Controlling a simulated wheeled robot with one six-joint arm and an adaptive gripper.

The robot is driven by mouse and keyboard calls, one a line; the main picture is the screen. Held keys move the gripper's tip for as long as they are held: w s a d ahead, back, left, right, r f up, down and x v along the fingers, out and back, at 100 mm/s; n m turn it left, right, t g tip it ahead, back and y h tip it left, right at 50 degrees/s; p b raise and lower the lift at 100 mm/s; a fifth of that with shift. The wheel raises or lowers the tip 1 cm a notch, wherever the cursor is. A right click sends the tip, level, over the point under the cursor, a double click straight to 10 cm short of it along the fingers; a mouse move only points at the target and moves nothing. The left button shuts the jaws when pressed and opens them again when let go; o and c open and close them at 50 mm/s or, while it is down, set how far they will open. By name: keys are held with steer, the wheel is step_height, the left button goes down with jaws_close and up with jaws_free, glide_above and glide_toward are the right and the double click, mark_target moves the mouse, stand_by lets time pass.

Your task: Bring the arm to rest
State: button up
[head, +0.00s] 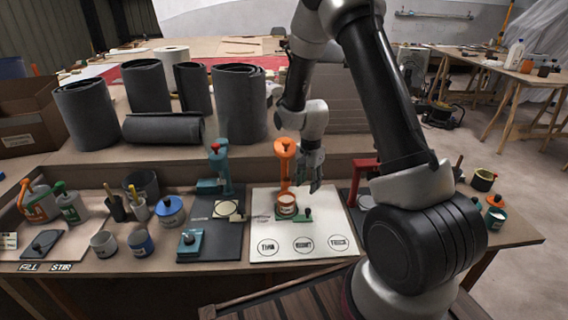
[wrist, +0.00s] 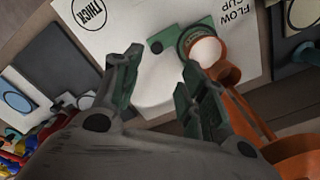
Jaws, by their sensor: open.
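My gripper (head: 316,178) is open and empty, pointing down above the right part of the white board (head: 275,222). In the wrist view, my gripper (wrist: 160,70) has its two green-grey fingers apart with nothing between them. An orange stand (head: 285,158) rises close to the left of the fingers. An orange-brown cup (head: 287,203) with a pale top sits low on the board, with a small green piece beside it. The wrist view shows the orange stand (wrist: 245,115) beside the right finger. The board carries circles marked THIN, RIGHT and THICK.
A teal stand (head: 222,170) on a dark plate and a red stand (head: 365,172) flank the board. Pots, a blue-lidded can (head: 171,210) and jugs crowd the left bench. Dark rolls (head: 239,102) stand behind. Small pots (head: 495,216) sit at the right end.

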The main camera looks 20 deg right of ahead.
steer(key=s+r+n+g, duration=0.2)
steer(key=s+r+n, duration=0.1)
steer(key=s+n, duration=0.4)
steer(key=s+r+n+t, duration=0.1)
steer(key=s+r+t, duration=0.1)
steer(key=s+r, duration=0.4)
steer(key=s+d+r+n+t, duration=0.1)
steer(key=s+r+n+t, duration=0.1)
steer(key=s+r, duration=0.5)
steer(key=s+r+n+t, duration=0.2)
steer(key=s+r, duration=0.5)
steer(key=r, duration=0.9)
steer(key=shift+d, duration=0.25)
